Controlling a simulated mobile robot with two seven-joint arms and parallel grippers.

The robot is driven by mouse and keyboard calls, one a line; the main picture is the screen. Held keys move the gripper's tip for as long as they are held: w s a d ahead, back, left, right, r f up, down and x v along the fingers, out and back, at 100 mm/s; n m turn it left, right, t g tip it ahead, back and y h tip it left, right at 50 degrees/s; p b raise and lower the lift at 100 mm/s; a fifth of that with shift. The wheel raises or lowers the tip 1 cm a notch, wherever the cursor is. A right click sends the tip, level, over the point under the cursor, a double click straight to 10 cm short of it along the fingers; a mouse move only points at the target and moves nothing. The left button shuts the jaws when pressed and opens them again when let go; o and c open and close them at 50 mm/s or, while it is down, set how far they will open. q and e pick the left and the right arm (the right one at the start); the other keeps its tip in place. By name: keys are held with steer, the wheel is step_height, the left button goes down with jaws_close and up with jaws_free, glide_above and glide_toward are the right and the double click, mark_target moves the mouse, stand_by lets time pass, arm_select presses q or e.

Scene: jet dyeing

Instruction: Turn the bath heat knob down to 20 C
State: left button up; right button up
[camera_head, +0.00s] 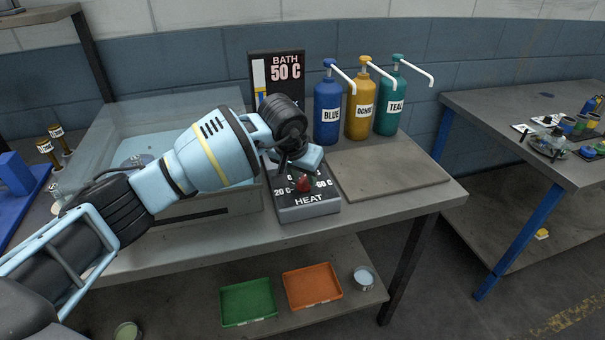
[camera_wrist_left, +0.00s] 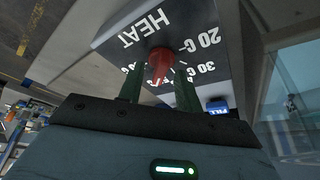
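The red heat knob (camera_head: 303,184) sits on a dark HEAT box (camera_head: 309,207) with printed marks including 20 C and 60 C. The bath display (camera_head: 284,72) behind it reads 50 C. My left gripper (camera_head: 302,172) is just above the box, pointing down at the knob. In the left wrist view the knob (camera_wrist_left: 158,64) shows between the two green fingertips (camera_wrist_left: 159,72), which stand apart with a gap on each side. The knob's exact pointer direction is unclear. My right gripper is out of view.
Blue (camera_head: 327,108), ochre (camera_head: 359,105) and teal (camera_head: 389,103) pump bottles stand behind a bare board (camera_head: 390,180) right of the box. A clear-walled bath (camera_head: 150,115) is at left, behind my arm. Green (camera_head: 248,302) and orange (camera_head: 312,287) trays lie on the lower shelf.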

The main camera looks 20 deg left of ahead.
arm_select(q)
steer(key=shift+c, duration=0.4)
jaws_close()
